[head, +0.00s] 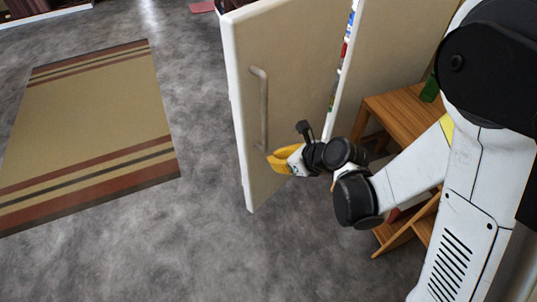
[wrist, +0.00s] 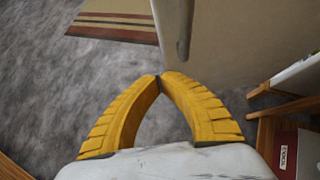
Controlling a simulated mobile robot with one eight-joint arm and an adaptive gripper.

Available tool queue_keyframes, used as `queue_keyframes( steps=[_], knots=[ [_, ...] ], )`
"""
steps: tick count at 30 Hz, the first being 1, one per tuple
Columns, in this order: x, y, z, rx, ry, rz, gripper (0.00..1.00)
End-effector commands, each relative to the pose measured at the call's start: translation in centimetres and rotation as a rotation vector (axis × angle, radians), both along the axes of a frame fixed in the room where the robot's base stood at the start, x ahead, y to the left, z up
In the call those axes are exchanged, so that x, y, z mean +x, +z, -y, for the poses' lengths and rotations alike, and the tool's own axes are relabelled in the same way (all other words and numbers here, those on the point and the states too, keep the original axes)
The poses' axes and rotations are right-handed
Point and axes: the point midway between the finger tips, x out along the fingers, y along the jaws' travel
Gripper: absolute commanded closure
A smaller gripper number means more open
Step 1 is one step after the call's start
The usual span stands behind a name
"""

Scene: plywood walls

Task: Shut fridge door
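The cream fridge door (head: 285,60) stands open, with its handled face toward me. Its long vertical handle (head: 263,108) is near the door's left edge. Small coloured items (head: 345,45) show in a gap at the door's right edge. My gripper (head: 274,159) with yellow fingers is in front of the lower door, just right of the handle's bottom end. In the wrist view, the fingertips (wrist: 161,77) meet with nothing between them. The handle's end (wrist: 182,45) and the door face (wrist: 240,40) show beyond them. I cannot tell whether the fingers touch the door.
A wooden shelf unit (head: 400,105) stands right of the door, behind my arm. A striped rug (head: 90,120) lies at the left on the grey floor (head: 190,240). The floor left of and in front of the door is clear. A red box (wrist: 285,150) shows at the lower right.

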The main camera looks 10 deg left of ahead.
Motion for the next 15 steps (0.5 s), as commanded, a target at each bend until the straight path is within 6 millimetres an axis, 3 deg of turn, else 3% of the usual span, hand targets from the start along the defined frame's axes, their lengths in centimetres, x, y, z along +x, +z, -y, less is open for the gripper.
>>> queue_keyframes(
  steps=[12,15],
  knots=[
    [3.3,-5.9,-5.2,-0.003,0.003,0.003,1.00],
    [4.1,-6.6,-6.5,-0.003,0.004,0.003,1.00]
  ],
)
